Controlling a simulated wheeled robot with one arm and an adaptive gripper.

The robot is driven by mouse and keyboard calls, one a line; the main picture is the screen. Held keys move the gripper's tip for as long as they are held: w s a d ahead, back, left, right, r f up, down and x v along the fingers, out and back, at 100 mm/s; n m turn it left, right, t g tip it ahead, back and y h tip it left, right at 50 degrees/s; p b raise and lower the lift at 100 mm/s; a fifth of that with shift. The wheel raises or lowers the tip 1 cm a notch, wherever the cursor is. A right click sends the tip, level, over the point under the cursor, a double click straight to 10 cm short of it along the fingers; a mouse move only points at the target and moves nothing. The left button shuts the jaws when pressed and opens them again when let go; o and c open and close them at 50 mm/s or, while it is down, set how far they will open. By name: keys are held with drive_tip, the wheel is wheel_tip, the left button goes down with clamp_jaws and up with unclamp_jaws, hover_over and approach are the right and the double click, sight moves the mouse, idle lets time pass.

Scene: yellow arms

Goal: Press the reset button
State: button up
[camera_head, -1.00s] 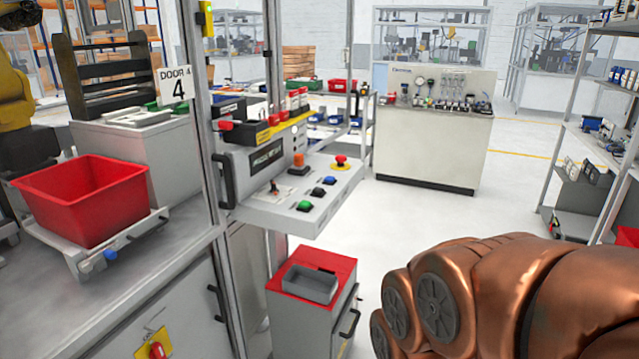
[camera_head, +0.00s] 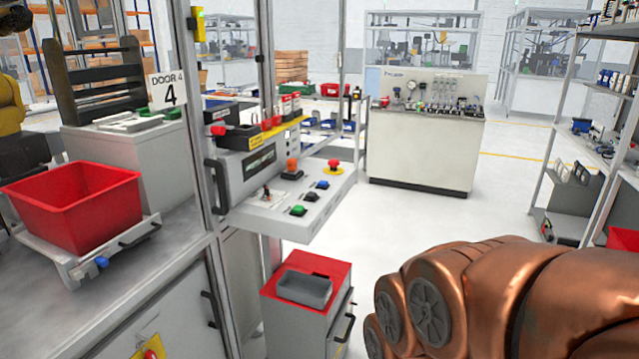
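A grey control panel (camera_head: 262,221) juts out from the cell frame near the middle of the view. On its sloped top are a green button (camera_head: 298,210), a black button (camera_head: 310,197), a blue button (camera_head: 322,185), a red mushroom button (camera_head: 334,164) on a yellow base, an orange-topped control (camera_head: 292,167) and a small joystick (camera_head: 267,194). I cannot read which one is marked reset. My copper-coloured arm fills the lower right, apart from the panel. My gripper is not in view.
A red-topped cabinet (camera_head: 335,272) with a grey tray (camera_head: 304,290) stands below the panel. A red bin (camera_head: 75,205) sits at left by the door 4 sign (camera_head: 168,91). A workbench (camera_head: 420,152) stands behind, shelving (camera_head: 590,150) at right. The floor (camera_head: 400,222) between is clear.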

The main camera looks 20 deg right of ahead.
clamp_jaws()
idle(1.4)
